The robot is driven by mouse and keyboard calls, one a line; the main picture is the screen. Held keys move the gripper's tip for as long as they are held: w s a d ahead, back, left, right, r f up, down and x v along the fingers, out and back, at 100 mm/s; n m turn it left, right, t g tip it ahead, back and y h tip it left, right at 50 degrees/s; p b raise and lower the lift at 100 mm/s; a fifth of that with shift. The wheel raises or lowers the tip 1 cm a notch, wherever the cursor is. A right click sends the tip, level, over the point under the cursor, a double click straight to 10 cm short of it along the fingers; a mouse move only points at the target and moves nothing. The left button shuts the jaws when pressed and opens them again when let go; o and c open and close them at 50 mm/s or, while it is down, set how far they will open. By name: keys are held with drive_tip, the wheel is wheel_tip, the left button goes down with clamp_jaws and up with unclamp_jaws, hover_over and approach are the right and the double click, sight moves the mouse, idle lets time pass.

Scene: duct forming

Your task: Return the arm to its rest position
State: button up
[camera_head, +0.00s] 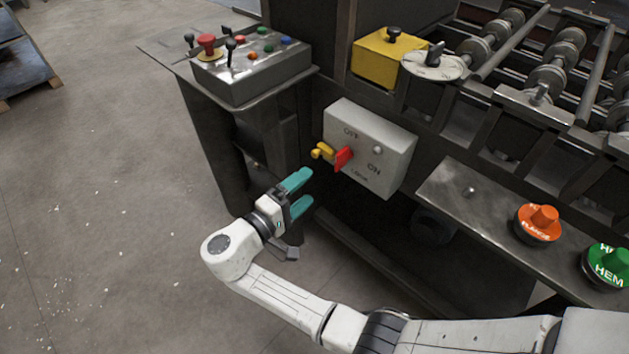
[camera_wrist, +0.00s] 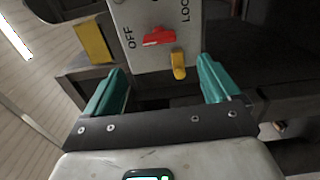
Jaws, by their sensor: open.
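My gripper (camera_head: 300,193) has two teal fingers and is open and empty in the head view. It is in front of the machine, a little below and left of a grey switch box (camera_head: 385,150), apart from it. The box carries a red handle (camera_head: 343,159) and a yellow piece (camera_head: 322,151) beside it. In the wrist view my gripper (camera_wrist: 160,92) shows its fingers spread apart, with the red handle (camera_wrist: 158,37) and the yellow piece (camera_wrist: 179,66) beyond them. My white arm reaches in from the lower right in the head view.
A control panel (camera_head: 250,75) with levers and buttons stands upper left. A yellow box (camera_head: 388,58) and rollers (camera_head: 555,72) sit on the machine. An orange knob (camera_head: 538,222) and a green knob (camera_head: 610,264) are at right. Open floor (camera_head: 100,200) lies left.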

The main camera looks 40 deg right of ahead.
drive_tip(key=shift+a, duration=0.45)
drive_tip(key=shift+s, duration=0.1)
drive_tip(key=s+d+f+g+y+p, duration=0.1)
drive_tip(key=s+f+y+p, duration=0.15)
drive_tip(key=s, duration=0.25)
drive_tip(key=s+d+f+m+y+p, duration=0.1)
drive_tip(key=s+d+f+y, duration=0.1)
drive_tip(key=s+y, duration=0.3)
drive_tip(key=s+d+f+g+y+p, duration=0.1)
drive_tip(key=s+f+y+p, duration=0.15)
drive_tip(key=s, duration=0.35)
drive_tip(key=s+a+r+t+y+p, duration=0.2)
drive_tip(key=s+a+r+y, duration=0.3)
drive_tip(key=s, duration=0.5)
drive_tip(key=a+y+p, duration=0.1)
drive_tip(key=y, duration=0.1)
drive_tip(key=shift+a+r+y, duration=0.2)
drive_tip(key=shift+r+y, duration=0.15)
drive_tip(key=shift+y, duration=0.05)
